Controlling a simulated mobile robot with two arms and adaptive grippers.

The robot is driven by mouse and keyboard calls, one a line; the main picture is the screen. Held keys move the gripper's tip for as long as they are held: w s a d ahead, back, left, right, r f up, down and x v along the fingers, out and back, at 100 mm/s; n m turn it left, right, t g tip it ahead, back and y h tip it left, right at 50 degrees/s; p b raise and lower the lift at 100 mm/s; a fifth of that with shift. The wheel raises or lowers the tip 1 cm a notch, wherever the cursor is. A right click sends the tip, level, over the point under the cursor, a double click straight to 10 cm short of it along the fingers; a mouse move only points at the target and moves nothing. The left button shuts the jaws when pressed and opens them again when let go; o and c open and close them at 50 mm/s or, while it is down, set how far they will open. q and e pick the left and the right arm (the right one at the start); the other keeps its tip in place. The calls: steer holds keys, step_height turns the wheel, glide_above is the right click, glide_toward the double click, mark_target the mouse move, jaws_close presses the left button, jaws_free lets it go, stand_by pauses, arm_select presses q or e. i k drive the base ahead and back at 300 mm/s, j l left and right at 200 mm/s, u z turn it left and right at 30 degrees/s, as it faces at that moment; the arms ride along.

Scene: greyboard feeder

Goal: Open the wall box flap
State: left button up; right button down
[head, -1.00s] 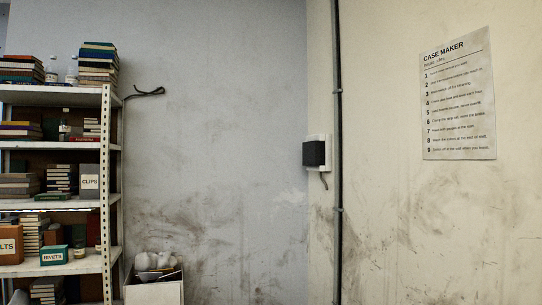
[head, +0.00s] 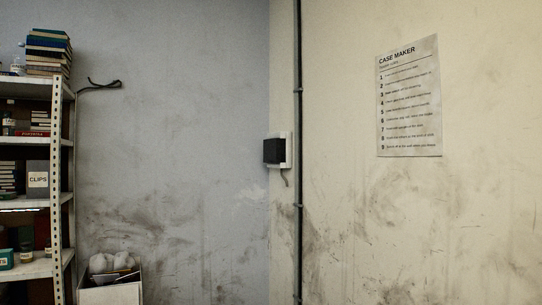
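The wall box (head: 274,151) is a small dark box on a pale backing plate, fixed to the wall near the corner in the head view. A short cable hangs below it. Its dark front looks closed, but the flap's edges are too small to make out. Neither of my grippers shows in the head view.
A dark vertical conduit (head: 298,120) runs down the wall just right of the box. A paper notice (head: 409,97) hangs further right. A metal shelf (head: 57,170) with books and boxes stands at left. A white bin (head: 110,292) with contents stands at the lower left.

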mark_target(273, 149)
steer(key=i+l, duration=0.1)
steer(key=i, duration=3.8)
steer(key=l+z, duration=0.05)
steer(key=l, duration=0.1)
